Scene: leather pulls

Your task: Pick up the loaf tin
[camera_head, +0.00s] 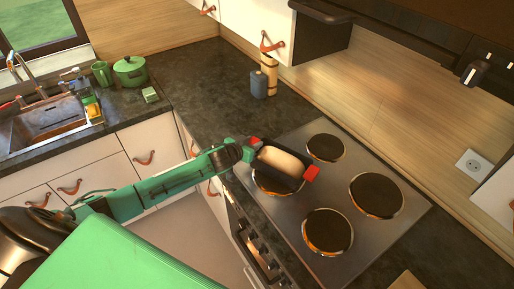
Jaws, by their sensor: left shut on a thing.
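The loaf tin (292,181) is dark, with red at its ends and a pale, loaf-like filling. My left gripper (249,152) reaches in from the left and is shut on the near left end of the tin. Its fingertips are small and partly hidden against the tin. My right gripper is not in view.
The steel hob (335,184) has several dark round burners. A blue canister (258,84) and a wooden mill (270,76) stand behind on the dark counter. A green pot (130,72) and sink (45,127) are at the left.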

